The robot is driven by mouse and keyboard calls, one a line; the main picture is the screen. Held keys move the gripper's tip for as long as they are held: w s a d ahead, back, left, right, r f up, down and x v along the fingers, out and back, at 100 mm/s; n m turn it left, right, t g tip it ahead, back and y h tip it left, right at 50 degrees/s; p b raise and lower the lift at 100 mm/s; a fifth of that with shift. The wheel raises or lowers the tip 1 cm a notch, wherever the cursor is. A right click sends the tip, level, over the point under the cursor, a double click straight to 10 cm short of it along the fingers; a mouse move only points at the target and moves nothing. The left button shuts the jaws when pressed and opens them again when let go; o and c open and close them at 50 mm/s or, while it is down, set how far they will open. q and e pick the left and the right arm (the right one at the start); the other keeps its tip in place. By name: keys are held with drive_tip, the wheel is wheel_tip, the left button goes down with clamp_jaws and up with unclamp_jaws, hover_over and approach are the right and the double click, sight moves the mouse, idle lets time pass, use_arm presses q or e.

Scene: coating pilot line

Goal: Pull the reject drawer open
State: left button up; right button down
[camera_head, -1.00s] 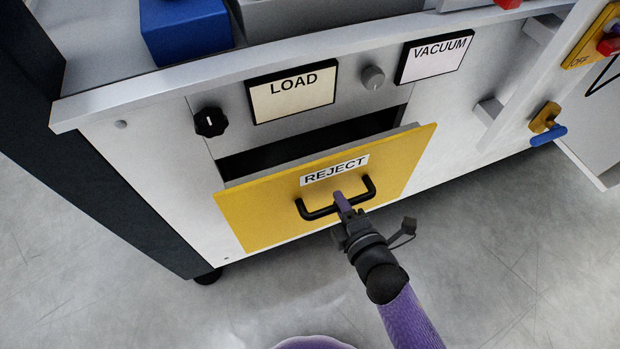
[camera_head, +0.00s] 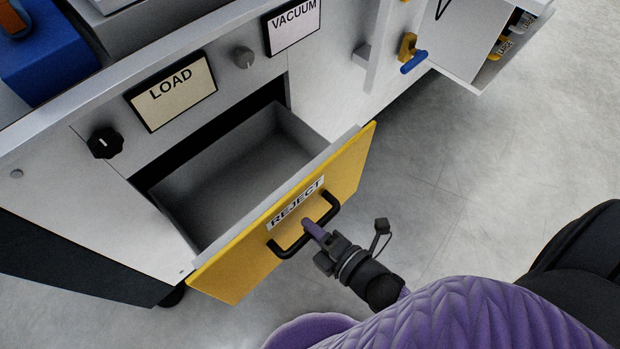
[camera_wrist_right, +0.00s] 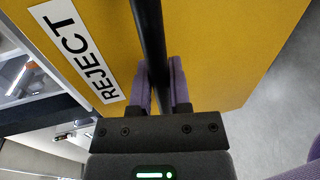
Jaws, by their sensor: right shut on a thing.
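The reject drawer has a yellow front (camera_head: 345,173) with a white REJECT label (camera_head: 297,203) and a black bar handle (camera_head: 283,250). It stands well out of the cabinet, and its grey, empty-looking inside (camera_head: 225,180) shows. My right gripper (camera_head: 312,229) is at the middle of the handle. In the right wrist view its purple fingers (camera_wrist_right: 160,85) lie on both sides of the black handle bar (camera_wrist_right: 150,35), shut on it, in front of the yellow front (camera_wrist_right: 225,45). My left gripper is not in view.
A blue block (camera_head: 45,62) sits on top at left. A blue-handled yellow valve (camera_head: 411,55) is at right. Grey floor (camera_head: 500,190) is clear on the right.

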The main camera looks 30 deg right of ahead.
drive_tip(key=c, duration=0.7)
unclamp_jaws()
drive_tip(key=shift+o, duration=0.5)
use_arm(q)
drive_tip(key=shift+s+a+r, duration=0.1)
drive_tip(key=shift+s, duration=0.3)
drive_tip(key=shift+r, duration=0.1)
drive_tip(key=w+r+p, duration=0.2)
drive_tip(key=p, duration=0.1)
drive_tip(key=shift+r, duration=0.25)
use_arm(e)
drive_tip(key=v, duration=1)
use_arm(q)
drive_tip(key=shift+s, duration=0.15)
